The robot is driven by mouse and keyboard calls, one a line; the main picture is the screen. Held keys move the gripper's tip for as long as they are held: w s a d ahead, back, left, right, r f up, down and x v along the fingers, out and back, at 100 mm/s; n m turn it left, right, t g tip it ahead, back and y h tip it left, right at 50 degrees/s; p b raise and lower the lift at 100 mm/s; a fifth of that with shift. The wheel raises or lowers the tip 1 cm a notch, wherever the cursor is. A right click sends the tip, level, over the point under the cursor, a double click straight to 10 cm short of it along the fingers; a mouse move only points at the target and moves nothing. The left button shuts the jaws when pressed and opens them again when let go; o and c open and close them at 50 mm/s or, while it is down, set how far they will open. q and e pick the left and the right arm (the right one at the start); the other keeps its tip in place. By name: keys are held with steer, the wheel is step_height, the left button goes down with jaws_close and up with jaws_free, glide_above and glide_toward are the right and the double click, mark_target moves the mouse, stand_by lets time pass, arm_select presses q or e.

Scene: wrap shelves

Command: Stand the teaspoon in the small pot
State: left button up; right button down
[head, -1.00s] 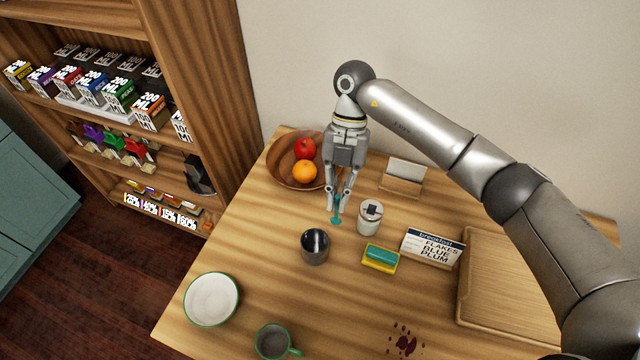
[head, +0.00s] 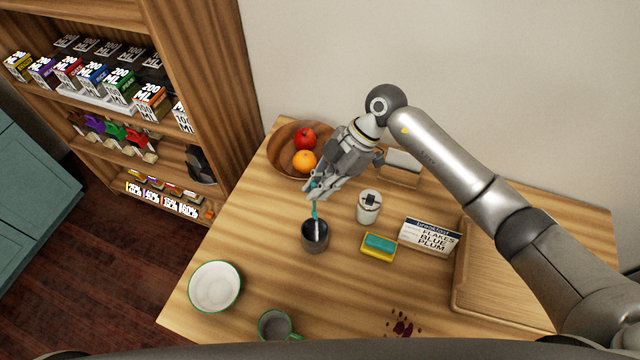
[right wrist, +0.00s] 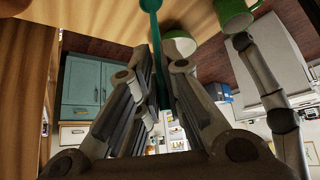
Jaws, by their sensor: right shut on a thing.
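My right gripper (head: 318,192) is shut on the teal teaspoon (head: 315,211), tilted over the table. The spoon hangs down from the fingertips, and its lower end overlaps the mouth of the small dark grey pot (head: 315,243). I cannot tell for sure whether that end is inside the pot or just above it. In the right wrist view the teaspoon (right wrist: 153,28) runs up from between the fingers (right wrist: 163,80), with its rounded end near the top edge. I cannot make out the pot there. My left gripper is not in view.
A fruit bowl (head: 283,163) is behind, a white bowl (head: 215,287) and green mug (head: 273,325) in front. A wooden board (head: 490,300) lies right.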

mark_target(316, 204)
steer(key=shift+f+b, duration=2.35)
steer(key=shift+f, duration=0.2)
step_height(316, 204, down, 6)
steer(key=b, duration=0.3)
steer(key=shift+f, duration=0.2)
steer(key=c, duration=1.5)
jaws_free()
steer(key=shift+r, duration=0.1)
steer(key=v, duration=1.2)
steer(key=shift+s, duration=0.1)
